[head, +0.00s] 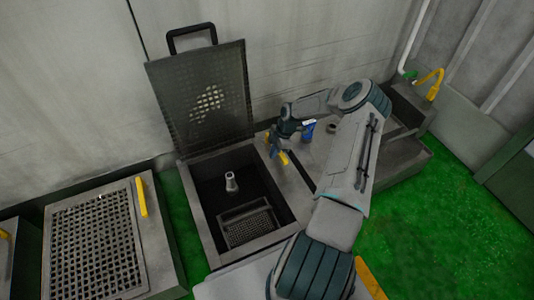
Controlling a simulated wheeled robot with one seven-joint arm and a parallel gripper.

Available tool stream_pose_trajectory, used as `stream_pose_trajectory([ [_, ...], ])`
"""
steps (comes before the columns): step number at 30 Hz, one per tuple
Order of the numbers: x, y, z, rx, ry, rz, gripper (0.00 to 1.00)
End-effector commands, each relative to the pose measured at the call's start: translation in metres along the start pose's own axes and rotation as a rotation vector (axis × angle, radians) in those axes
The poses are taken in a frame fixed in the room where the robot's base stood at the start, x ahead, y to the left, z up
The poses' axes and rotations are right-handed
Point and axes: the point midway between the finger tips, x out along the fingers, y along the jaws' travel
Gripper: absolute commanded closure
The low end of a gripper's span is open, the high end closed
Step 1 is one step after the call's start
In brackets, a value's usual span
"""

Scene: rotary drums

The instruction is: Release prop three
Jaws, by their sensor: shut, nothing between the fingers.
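An open drum bay (188,205) stands in the middle, its perforated lid (170,100) raised and leaning back near the wall. The lid has a black loop handle (191,31) on top. My gripper (276,152) is at the right edge of the bay, shut and empty, low over the grey top. A yellow piece (284,158) shows right at the gripper; I cannot tell whether they touch. No part is clearly marked as prop three, and my gripper and arm may hide some of that area.
Inside the bay are a pale cone-shaped post (231,182) and a mesh basket (250,228). A blue object (308,129) stands on the grey top behind my arm. A closed grated box (95,240) with a yellow handle (142,197) is at left. Green floor is open at right.

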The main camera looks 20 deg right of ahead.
Motion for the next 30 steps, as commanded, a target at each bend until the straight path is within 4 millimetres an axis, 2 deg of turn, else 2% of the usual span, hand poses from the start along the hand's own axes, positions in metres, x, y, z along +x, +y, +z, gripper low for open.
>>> stream_pose_trajectory([
  [9, -0.005, -0.001, 0.015, -0.022, -0.001, -0.007, 1.00],
  [30, -0.011, -0.002, 0.025, -0.013, -0.008, -0.002, 1.00],
])
